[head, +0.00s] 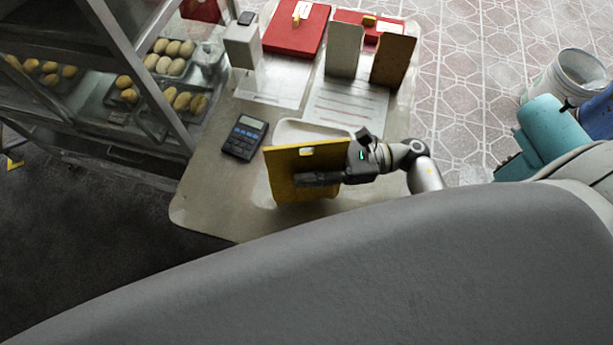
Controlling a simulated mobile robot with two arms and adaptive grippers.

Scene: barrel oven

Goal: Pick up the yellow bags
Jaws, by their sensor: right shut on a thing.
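A yellow bag (283,168), flat with a cut-out slot near its top edge, is tilted up above the near part of the table. My right gripper (305,180) comes in from the right and is shut on the yellow bag. One finger lies across the bag's near face; the other is hidden behind it. Whether the bag's lower edge touches the table cannot be told. No second yellow bag can be made out. My left gripper is not in view.
The table (205,195) also holds a white tray (290,128) behind the bag, a calculator (245,138), papers (345,105), upright panels (392,60) and red bags (296,30). A glass case (150,90) with bread rolls stands left. A white bucket (560,85) is at right.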

